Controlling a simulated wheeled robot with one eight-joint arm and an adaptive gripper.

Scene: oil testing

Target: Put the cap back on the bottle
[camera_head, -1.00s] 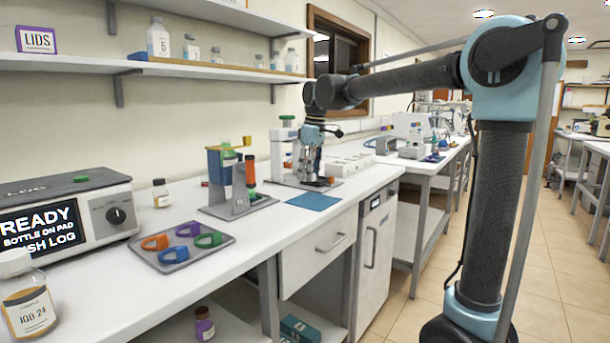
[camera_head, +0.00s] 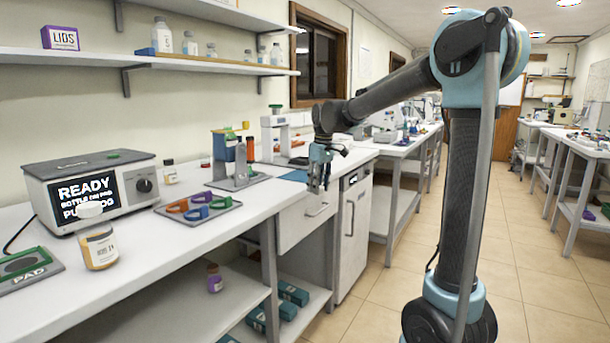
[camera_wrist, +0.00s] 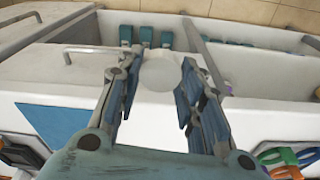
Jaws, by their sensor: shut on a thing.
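My gripper (camera_head: 319,187) hangs in front of the bench's front edge, by the drawer, with its fingers pointing down. In the wrist view my gripper (camera_wrist: 158,82) is shut on a pale, round, cap-like thing (camera_wrist: 160,76) between its fingertips. This thing is hard to make out in the head view.
A tester (camera_head: 92,190) reading READY stands behind the bottle, with a green-ringed pad (camera_head: 55,266) at the left. A tray (camera_head: 230,209) of coloured rings and a stand (camera_head: 262,181) are further along the bench. An open lower shelf (camera_head: 160,314) lies below; the floor is free.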

